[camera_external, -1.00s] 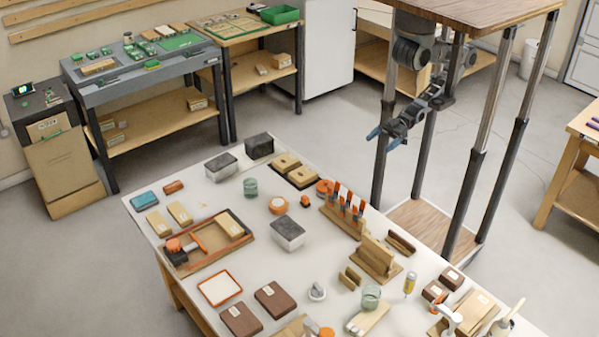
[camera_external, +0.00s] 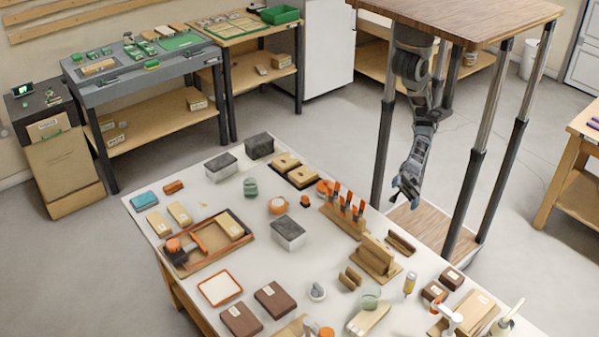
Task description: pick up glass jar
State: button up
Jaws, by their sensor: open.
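Two greenish glass vessels stand on the white bench top (camera_external: 262,262). One glass jar (camera_external: 250,187) is near the back, left of the orange round pieces. The other clear glass jar (camera_external: 371,297) is near the front right, at the end of a pale wooden block. I cannot tell which one the task means. My gripper (camera_external: 404,191) hangs pointing down beyond the bench's right edge, open and empty. It is apart from both jars.
A rack of orange-handled tools (camera_external: 345,218) and a wooden stand (camera_external: 376,262) are on the bench side nearest my arm. A grey-topped box (camera_external: 288,233) and an orange-edged tray (camera_external: 205,246) lie further left. Tall dark table legs (camera_external: 467,190) stand around my arm.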

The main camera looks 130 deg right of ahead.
jog(key=s+a+r+n+g+y+b, duration=0.25)
jog(key=a+n+g+y, duration=0.45)
jog(key=a+n, duration=0.55)
jog(key=s+a+r+n+g+y+b, duration=0.1)
jog(key=a+r+n+g+y, duration=0.2)
jog(key=a+n+g+y, duration=0.55)
jog(key=s+a+f+n+g+h+b, duration=0.25)
jog(key=a+n+g+h, duration=0.4)
jog(key=a+n, duration=0.6)
jog(key=s+a+f+n+g+h+b, duration=0.2)
jog(key=s+a+f+n+g+h, duration=0.45)
jog(key=n, duration=0.85)
jog(key=n+t+h+b, duration=0.4)
jog(key=n+t+h, duration=0.8)
jog(key=n, duration=0.6)
send_near(369, 310)
jog(key=shift+s+d+f+t+y, duration=0.65)
jog(key=shift+s+d+f, duration=0.1)
jog(key=shift+d+f, duration=0.15)
jog(key=shift+a+p+x, duration=0.1)
jog(key=shift+p+x, duration=0.15)
jog(key=shift+x, duration=1.1)
jog(key=shift+a+p+x, duration=0.15)
jog(key=shift+p+x, duration=0.05)
jog(key=shift+x, duration=1.15)
